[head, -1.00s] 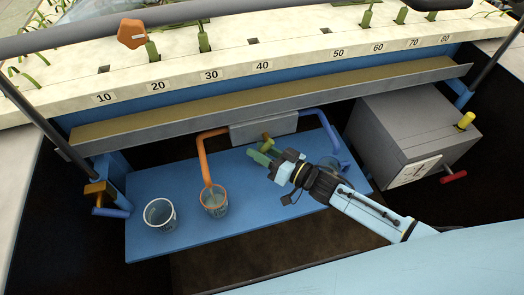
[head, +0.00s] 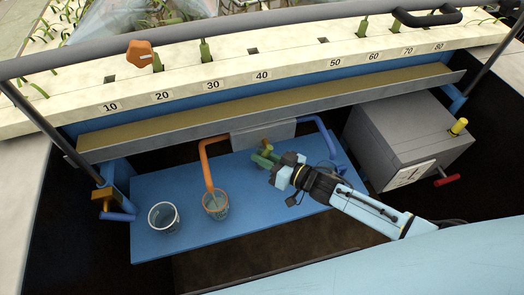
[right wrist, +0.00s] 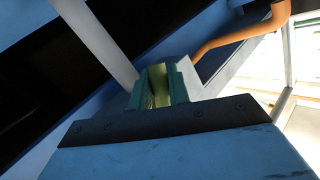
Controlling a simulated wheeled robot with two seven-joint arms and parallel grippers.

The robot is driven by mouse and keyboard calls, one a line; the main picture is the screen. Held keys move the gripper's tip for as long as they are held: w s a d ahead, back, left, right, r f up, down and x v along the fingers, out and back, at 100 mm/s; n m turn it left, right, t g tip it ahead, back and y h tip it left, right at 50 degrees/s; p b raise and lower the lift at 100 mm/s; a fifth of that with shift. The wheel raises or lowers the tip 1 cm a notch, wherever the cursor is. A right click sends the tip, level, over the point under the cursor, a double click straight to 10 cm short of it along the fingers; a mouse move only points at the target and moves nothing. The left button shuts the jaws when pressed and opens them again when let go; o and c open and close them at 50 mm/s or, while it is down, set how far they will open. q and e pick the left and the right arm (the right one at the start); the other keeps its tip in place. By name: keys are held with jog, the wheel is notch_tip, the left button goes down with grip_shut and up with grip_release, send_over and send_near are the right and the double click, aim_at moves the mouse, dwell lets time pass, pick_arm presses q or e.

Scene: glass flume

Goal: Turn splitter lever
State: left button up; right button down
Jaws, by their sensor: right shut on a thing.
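The splitter is a grey box (head: 284,129) under the long trough, with an orange pipe (head: 204,155) on its left and a blue pipe (head: 328,140) on its right. Its yellow-brown lever (head: 265,143) sticks out of the front. My right gripper (head: 265,157) is at the lever, its green fingers shut on it. In the right wrist view the yellow lever (right wrist: 158,88) shows between the green fingers (right wrist: 158,92). The fingers hide part of the lever. My left gripper is not in view.
A clear cup (head: 215,205) stands under the orange pipe's end, and another cup (head: 164,216) stands left of it on the blue shelf (head: 185,185). A grey box (head: 410,130) with a yellow knob and red handle stands at the right. The trough (head: 280,105) runs above the splitter.

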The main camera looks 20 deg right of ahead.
jog(key=p, duration=0.1)
jog(key=n+g+h+p, duration=0.1)
jog(key=p, duration=0.1)
jog(key=shift+d+r+n, duration=0.15)
jog(key=shift+d+n, duration=0.15)
jog(key=shift+d+n+h+p, duration=0.25)
jog(key=shift+n+h+p, duration=0.3)
jog(key=shift+p, duration=0.6)
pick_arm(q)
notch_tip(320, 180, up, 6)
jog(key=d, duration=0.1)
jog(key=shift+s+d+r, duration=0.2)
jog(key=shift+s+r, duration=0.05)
pick_arm(e)
jog(key=shift+d+f, duration=0.1)
jog(key=shift+f, duration=0.15)
jog(key=shift+g, duration=0.3)
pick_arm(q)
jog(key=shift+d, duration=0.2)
pick_arm(e)
jog(key=c, duration=1.3)
grip_release()
